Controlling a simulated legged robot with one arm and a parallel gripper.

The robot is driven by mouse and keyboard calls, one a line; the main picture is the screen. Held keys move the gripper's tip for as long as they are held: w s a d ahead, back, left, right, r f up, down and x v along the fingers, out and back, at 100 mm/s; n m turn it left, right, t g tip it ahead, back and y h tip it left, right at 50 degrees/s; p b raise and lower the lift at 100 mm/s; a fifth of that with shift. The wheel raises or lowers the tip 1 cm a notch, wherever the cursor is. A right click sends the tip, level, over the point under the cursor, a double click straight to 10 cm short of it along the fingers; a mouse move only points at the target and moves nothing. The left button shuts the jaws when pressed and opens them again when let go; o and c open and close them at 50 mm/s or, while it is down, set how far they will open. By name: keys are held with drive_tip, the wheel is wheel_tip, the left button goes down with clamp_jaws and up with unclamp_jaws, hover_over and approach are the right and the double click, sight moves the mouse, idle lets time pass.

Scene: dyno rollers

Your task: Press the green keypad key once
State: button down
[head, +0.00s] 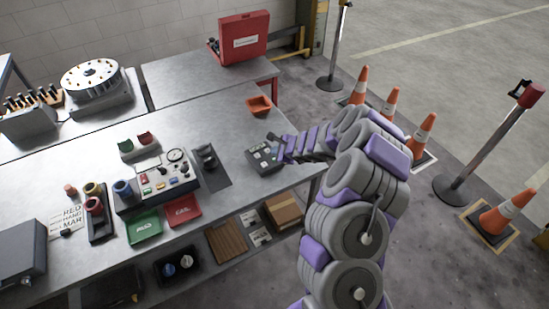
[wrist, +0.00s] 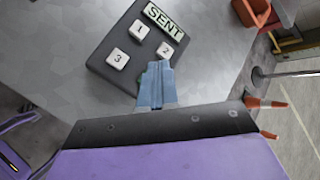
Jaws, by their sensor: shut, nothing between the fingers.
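The dark keypad (head: 259,161) lies near the right end of the long metal bench. In the wrist view the keypad (wrist: 103,62) shows white keys marked 1 (wrist: 139,29), 2 (wrist: 165,50) and 3 (wrist: 117,59). Its pale green display (wrist: 164,19) reads "SENT".
An orange bin (head: 259,106) stands behind the keypad. A control box (head: 155,181) with buttons and a gauge, plus green (head: 145,225) and red (head: 182,209) trays, sit to the left. Traffic cones (head: 420,133) and posts stand on the floor to the right.

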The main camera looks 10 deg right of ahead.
drive_tip(key=shift+r+p, duration=1.4)
drive_tip(key=shift+r, duration=0.7)
